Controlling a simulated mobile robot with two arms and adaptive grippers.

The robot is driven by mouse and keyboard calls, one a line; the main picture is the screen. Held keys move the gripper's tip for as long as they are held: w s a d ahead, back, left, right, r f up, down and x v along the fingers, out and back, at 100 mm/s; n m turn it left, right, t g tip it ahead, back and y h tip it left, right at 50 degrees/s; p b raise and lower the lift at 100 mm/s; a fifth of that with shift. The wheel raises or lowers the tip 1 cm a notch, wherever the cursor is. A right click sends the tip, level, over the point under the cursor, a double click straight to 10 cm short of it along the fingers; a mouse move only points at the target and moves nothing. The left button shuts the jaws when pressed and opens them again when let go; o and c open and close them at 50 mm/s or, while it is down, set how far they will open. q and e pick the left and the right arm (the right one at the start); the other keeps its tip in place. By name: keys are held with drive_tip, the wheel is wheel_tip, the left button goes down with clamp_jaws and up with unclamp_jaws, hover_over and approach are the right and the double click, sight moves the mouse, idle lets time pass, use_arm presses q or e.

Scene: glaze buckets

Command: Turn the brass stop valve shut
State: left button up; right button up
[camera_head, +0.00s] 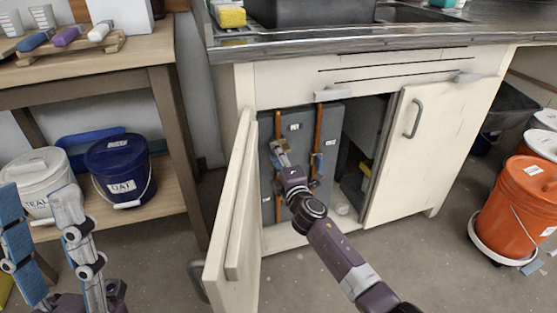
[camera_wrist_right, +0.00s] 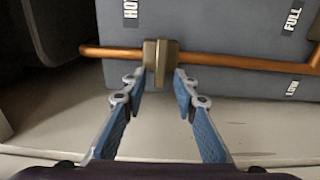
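The brass valve (camera_wrist_right: 160,62) sits on a copper pipe (camera_wrist_right: 230,60) in front of a grey panel, near a "HOT" label, in the right wrist view. My right gripper (camera_wrist_right: 160,80) is open, with one blue-padded finger on either side of the valve's near end. I cannot tell whether the pads touch it. In the head view the right gripper (camera_head: 280,154) reaches into the open cabinet at the left upright copper pipe (camera_head: 278,124) and largely hides the valve there. My left gripper (camera_head: 38,195) is open and empty at the lower left.
The open left cabinet door (camera_head: 238,215) stands close beside my right arm. The right door (camera_head: 420,150) also stands ajar. A second copper pipe (camera_head: 318,125) with a blue fitting is to the right. Buckets stand on the left shelf and an orange bucket (camera_head: 520,205) at the right.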

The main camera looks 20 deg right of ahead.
drive_tip(key=s, duration=1.2)
drive_tip(key=shift+d, duration=0.2)
